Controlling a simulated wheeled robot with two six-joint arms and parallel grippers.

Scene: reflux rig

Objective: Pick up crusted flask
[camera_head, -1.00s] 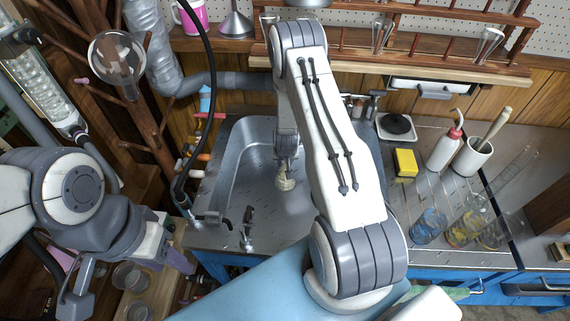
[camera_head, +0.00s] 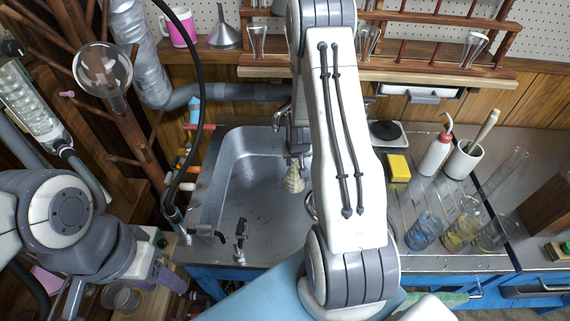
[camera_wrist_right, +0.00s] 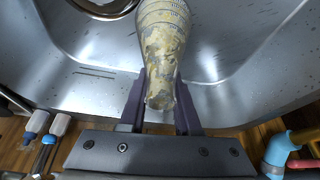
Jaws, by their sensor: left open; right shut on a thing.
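The crusted flask (camera_wrist_right: 162,50) is coated in a yellowish, flaky crust and shows in the right wrist view between the fingers of my right gripper (camera_wrist_right: 160,105). The gripper is shut on its narrow neck. In the head view the flask (camera_head: 294,178) hangs over the metal sink, below my right wrist, with its wider body downward. The right arm hides part of the sink and the gripper. My left gripper (camera_head: 170,278) is at the lower left, away from the flask, open and empty; its fingers are only partly seen.
The steel sink (camera_head: 232,190) has taps at its front edge. On the right counter stand a yellow sponge (camera_head: 398,168), a wash bottle (camera_head: 437,150), a white mortar (camera_head: 464,159) and several glass vessels. A wooden shelf (camera_head: 400,72) spans the back. A wooden rack stands at left.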

